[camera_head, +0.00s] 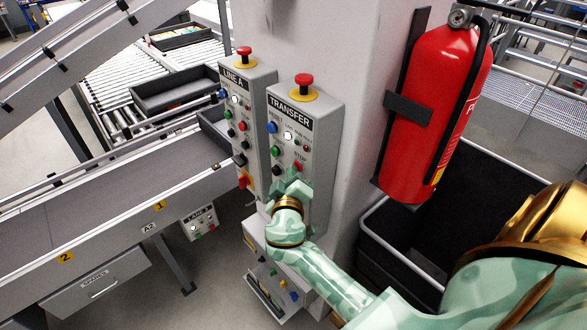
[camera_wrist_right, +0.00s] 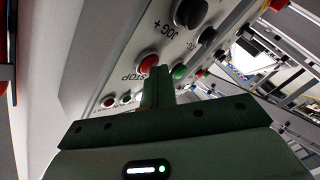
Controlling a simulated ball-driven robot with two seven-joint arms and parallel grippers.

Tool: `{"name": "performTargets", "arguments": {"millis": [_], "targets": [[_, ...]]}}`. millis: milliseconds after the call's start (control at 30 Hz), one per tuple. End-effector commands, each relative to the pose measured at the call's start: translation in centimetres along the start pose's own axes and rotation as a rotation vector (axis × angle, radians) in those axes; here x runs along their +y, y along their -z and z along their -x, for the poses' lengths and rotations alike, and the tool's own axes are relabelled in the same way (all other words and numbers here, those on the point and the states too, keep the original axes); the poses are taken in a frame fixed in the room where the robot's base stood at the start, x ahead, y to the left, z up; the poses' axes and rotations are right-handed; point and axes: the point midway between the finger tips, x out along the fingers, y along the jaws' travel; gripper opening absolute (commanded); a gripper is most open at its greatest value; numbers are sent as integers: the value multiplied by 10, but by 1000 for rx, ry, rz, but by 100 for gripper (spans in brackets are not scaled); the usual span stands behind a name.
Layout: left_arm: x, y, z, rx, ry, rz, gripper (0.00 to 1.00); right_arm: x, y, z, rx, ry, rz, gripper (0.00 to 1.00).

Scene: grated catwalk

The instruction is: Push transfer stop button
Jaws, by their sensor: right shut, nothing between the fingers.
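The grey TRANSFER panel (camera_head: 292,124) is on the side of a pillar. Its red STOP button (camera_head: 297,166) shows just above my right gripper (camera_head: 290,183). The lower part of the panel is partly hidden behind that gripper. In the right wrist view the red STOP button (camera_wrist_right: 148,61) is beside its label, just left of the tips of my right gripper (camera_wrist_right: 161,68). The fingers are shut with nothing between them. I cannot tell whether the tips touch the panel. My left gripper is not in view.
A LINE A panel (camera_head: 237,100) stands to the left. Each panel has a red mushroom button on top. A fire extinguisher (camera_head: 436,110) hangs at right above a dark bin (camera_head: 480,190). A green button (camera_wrist_right: 180,71) and a black knob (camera_wrist_right: 190,12) are close to the fingertips.

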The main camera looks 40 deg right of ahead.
Motion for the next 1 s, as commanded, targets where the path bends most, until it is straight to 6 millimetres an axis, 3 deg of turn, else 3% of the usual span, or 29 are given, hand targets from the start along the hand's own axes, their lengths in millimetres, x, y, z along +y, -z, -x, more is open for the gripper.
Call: {"name": "performTargets", "arguments": {"millis": [1000], "targets": [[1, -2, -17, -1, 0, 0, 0, -22, 19, 28, -1, 1, -2, 0]]}}
